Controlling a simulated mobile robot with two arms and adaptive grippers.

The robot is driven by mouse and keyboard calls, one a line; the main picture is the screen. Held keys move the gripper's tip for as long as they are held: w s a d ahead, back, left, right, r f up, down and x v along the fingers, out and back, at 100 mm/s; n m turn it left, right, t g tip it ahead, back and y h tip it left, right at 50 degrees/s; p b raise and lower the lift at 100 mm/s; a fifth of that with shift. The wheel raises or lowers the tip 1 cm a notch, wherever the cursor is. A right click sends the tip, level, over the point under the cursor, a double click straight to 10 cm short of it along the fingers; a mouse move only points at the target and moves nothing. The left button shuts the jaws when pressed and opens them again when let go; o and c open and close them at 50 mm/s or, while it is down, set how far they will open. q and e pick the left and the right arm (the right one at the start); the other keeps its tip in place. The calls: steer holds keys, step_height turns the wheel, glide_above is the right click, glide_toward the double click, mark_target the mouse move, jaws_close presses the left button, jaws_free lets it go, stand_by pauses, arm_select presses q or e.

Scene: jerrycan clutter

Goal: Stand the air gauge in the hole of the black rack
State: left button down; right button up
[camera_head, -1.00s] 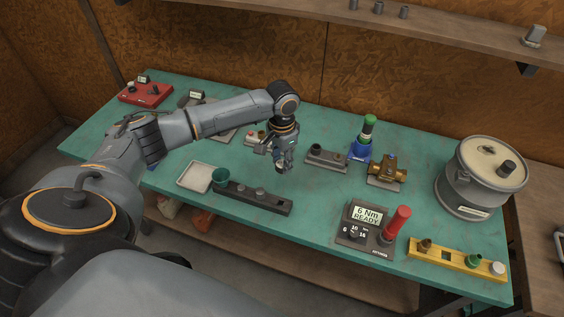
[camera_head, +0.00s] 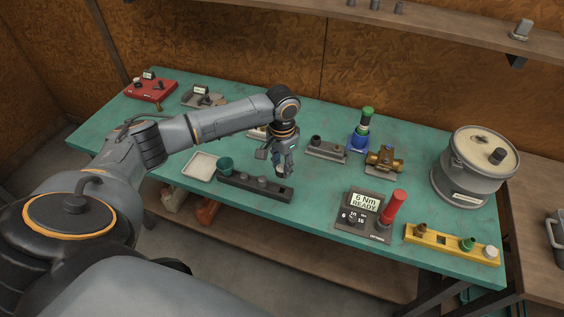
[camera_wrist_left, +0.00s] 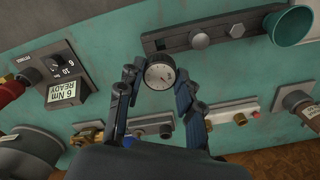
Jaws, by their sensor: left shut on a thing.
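The air gauge (camera_wrist_left: 159,73), a small round dial with a white face and dark rim, is between the fingers of my left gripper (camera_wrist_left: 160,80). My left gripper, also in the head view (camera_head: 281,172), is shut on it and holds it above the table, close to the right end of the black rack. The black rack (camera_head: 256,189) lies along the front of the table; in the left wrist view the rack (camera_wrist_left: 178,42) shows an open square hole (camera_wrist_left: 160,45) beside the gauge. My right gripper is not in view.
A green cup (camera_head: 225,165) stands at the rack's left end beside a white tray (camera_head: 201,166). A torque tester (camera_head: 362,217) with a red handle is to the right. A grey fixture (camera_head: 326,150), blue stand (camera_head: 358,144) and brass valve (camera_head: 384,158) are behind.

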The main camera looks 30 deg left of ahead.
mark_target(282, 177)
arm_select(q)
steer(key=shift+f+b, duration=0.4)
steer(key=shift+f, duration=0.45)
step_height(282, 177, down, 3)
steer(key=shift+f+b, duration=0.15)
steer(key=shift+b, duration=0.65)
steer(key=shift+f, duration=0.4)
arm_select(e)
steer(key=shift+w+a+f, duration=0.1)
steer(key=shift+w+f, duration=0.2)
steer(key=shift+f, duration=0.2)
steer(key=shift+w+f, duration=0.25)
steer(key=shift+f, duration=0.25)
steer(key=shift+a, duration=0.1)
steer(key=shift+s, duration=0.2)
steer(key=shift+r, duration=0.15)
arm_select(q)
steer(key=shift+p, duration=0.35)
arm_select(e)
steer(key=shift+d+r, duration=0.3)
